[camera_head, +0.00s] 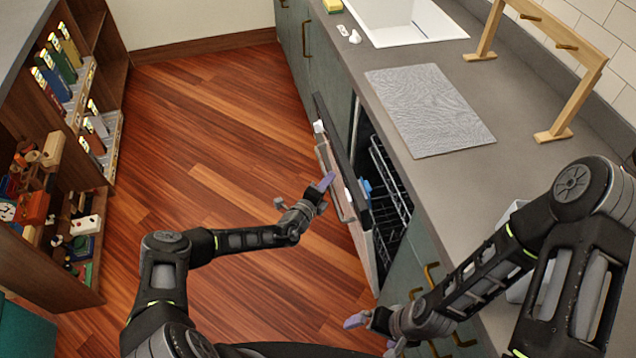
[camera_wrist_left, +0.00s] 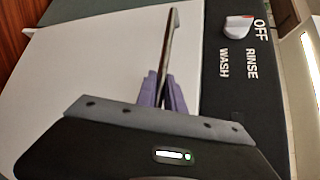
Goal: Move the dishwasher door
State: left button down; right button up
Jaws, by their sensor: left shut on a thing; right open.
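The dishwasher door (camera_head: 344,167) stands partly open below the counter, tilted out from its top edge. In the left wrist view its white front (camera_wrist_left: 95,60) and its black control panel (camera_wrist_left: 238,85) with a white dial (camera_wrist_left: 238,26) show. A metal bar handle (camera_wrist_left: 171,42) runs along the door. My left gripper (camera_head: 327,182) is at the handle; its purple fingers (camera_wrist_left: 163,93) are shut on the bar. My right gripper (camera_head: 373,334) is open and empty, lower in the head view near the cabinet fronts.
Dish racks (camera_head: 389,185) show inside the dishwasher opening. The counter (camera_head: 450,180) above holds a grey mat (camera_head: 430,110), a sink (camera_head: 400,20) and a wooden rack (camera_head: 555,130). A bookshelf (camera_head: 95,130) stands at the left. The wooden floor (camera_head: 220,130) between is clear.

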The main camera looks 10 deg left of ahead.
dwell(0.3)
pick_arm(q)
jog(key=c, duration=1.7)
grip_release()
jog(key=shift+c, duration=0.2)
jog(key=v, duration=0.7)
jog(key=shift+s, duration=0.35)
